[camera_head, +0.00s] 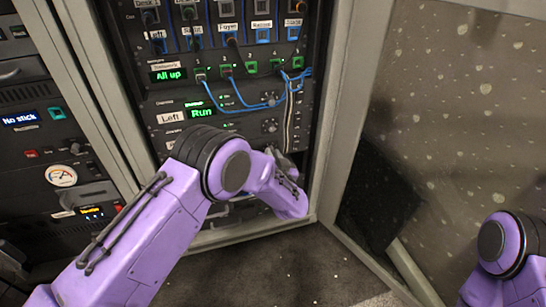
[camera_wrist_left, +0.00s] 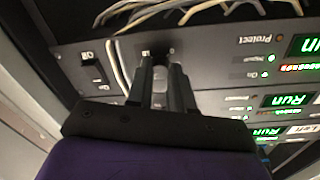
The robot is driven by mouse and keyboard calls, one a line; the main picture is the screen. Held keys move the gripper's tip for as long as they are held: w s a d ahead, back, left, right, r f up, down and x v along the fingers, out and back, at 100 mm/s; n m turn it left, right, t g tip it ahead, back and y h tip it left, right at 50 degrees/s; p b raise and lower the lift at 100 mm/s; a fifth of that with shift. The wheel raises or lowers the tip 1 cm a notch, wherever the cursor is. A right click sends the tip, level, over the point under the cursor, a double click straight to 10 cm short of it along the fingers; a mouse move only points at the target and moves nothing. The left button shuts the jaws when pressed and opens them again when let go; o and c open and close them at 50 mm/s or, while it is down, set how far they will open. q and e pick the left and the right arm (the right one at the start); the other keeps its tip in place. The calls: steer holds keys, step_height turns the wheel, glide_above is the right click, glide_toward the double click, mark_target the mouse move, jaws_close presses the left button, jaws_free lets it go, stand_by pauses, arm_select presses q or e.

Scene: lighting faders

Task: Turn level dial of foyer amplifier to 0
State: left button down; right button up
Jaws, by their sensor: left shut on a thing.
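My left gripper (camera_wrist_left: 165,64) is up against a dark amplifier panel (camera_wrist_left: 215,62) in the left wrist view, where the panel appears upside down. Its fingers are shut on the level dial, which is mostly hidden between the fingertips; its pointer and scale cannot be read. No name label on this amplifier is readable. In the head view my left arm (camera_head: 240,170) reaches into the lower right of the rack, and its wrist hides the gripper and the dial. My right arm (camera_head: 505,250) shows at the lower right edge; its gripper is out of view.
A rocker switch (camera_wrist_left: 95,74) sits beside the fingers. Pale cables (camera_wrist_left: 200,10) hang close to the panel. Green "Run" displays (camera_wrist_left: 288,100) light neighbouring units. Blue patch cables (camera_head: 240,107) cross the rack above. An open rack door (camera_head: 440,120) stands at the right.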

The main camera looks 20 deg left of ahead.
steer(key=shift+r, duration=0.1)
arm_select(q)
steer(key=shift+d+f+m+g+y+b, duration=0.2)
steer(key=shift+m+b, duration=0.45)
steer(key=shift+m, duration=4.5)
steer(key=shift+a+r+m+g+y+b, duration=0.1)
steer(key=shift+r+m+g+y+b, duration=0.4)
steer(key=shift+m, duration=4.7)
steer(key=shift+d+f+m+t+y+b, duration=0.15)
steer(key=shift+f+m+b, duration=0.45)
steer(key=shift+m, duration=4.55)
arm_select(e)
steer(key=shift+n+g+y, duration=0.6)
steer(key=shift+n+g, duration=0.3)
steer(key=shift+s+a+f, duration=0.1)
steer(key=shift+s+f, duration=0.25)
steer(key=shift+f, duration=0.35)
steer(key=shift+s+a+f, duration=0.1)
steer(key=shift+s+f, duration=0.3)
steer(key=shift+f, duration=0.3)
steer(key=shift+s+a+f, duration=0.1)
steer(key=shift+s+f, duration=0.25)
steer(key=shift+f, duration=0.35)
arm_select(q)
steer(key=shift+r, duration=0.2)
